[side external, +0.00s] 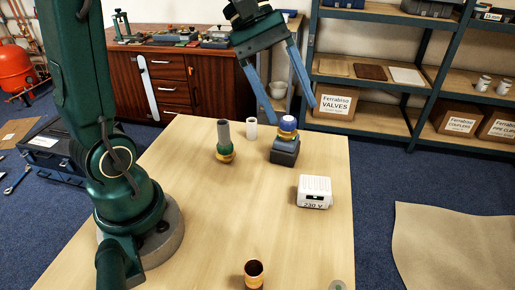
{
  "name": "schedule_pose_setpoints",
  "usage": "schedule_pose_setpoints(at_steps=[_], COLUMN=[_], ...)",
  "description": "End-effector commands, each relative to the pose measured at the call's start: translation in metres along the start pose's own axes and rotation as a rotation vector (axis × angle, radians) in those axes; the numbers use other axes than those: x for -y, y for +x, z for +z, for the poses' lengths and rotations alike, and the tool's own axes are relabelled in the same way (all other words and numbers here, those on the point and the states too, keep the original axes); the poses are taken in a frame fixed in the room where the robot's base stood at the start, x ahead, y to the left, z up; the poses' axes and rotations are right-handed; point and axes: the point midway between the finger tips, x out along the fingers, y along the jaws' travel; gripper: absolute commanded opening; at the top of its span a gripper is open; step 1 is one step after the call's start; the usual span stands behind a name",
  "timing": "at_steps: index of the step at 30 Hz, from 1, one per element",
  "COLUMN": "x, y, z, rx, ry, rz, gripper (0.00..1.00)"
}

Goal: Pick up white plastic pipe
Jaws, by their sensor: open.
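The white plastic pipe (252,129) stands upright near the back edge of the table, a short plain white cylinder. My gripper (292,112) is open and empty, its two blue-grey fingers pointing down. In the picture its fingertips are to the right of the white pipe, around the top of a dark block fitting (285,151) with a brass collar and a blue-violet top. I cannot tell from this view how high the fingers are above that fitting or whether they touch it.
A grey pipe (223,132) in a green and brass fitting stands left of the white pipe. A white box marked 230 V (314,192) sits at the right, and a copper pipe piece (254,272) at the front. The table (200,215) is bare in the middle.

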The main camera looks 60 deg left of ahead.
Motion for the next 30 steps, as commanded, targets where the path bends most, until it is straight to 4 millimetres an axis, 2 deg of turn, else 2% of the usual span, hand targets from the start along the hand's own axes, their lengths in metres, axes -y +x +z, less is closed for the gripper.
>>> schedule_pose_setpoints(at_steps=[1,5,8,14,18,21,24,27,30], x=[-0.003,-0.006,-0.001,0.030,0.066,0.096,0.121,0.136,0.143], y=[0.002,0.003,0.005,0.012,0.021,0.031,0.041,0.048,0.050], z=[-0.018,-0.060,-0.095,-0.164,-0.205,-0.227,-0.237,-0.241,-0.242], rx=[0.039,0.132,0.201,0.328,0.401,0.437,0.461,0.482,0.487], ry=[-0.090,-0.288,-0.435,-0.708,-0.877,-0.976,-1.050,-1.099,-1.123], rz=[0.021,0.089,0.148,0.281,0.379,0.438,0.469,0.484,0.496], gripper=[0.68,0.68,0.68,0.68,0.68,0.68,0.68,0.68,0.68])
